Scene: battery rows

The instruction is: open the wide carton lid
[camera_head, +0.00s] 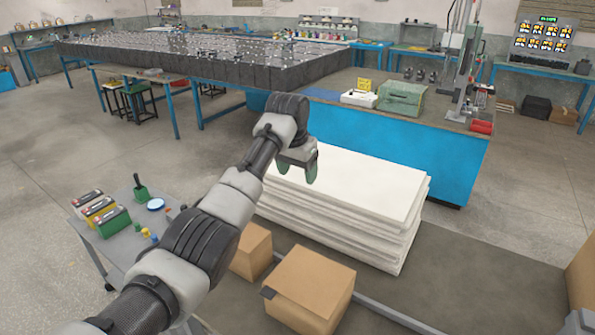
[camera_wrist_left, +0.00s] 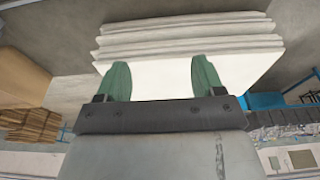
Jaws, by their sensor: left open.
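A brown cardboard carton (camera_head: 308,285) stands at the bottom centre of the head view. I cannot tell for certain which one is the wide carton. My left gripper (camera_head: 298,170) has green fingers and hangs above a stack of white sheets, apart from the cartons. In the left wrist view the gripper (camera_wrist_left: 162,80) is open and empty, with the white stack beyond the fingers. My right gripper is not in view.
The white stack (camera_head: 345,195) stands before a blue workbench (camera_head: 340,130). A trolley (camera_head: 130,245) with several batteries is at left. Another large brown carton (camera_head: 582,275) is at the right edge. Dark floor (camera_head: 460,275) between the cartons is mostly clear.

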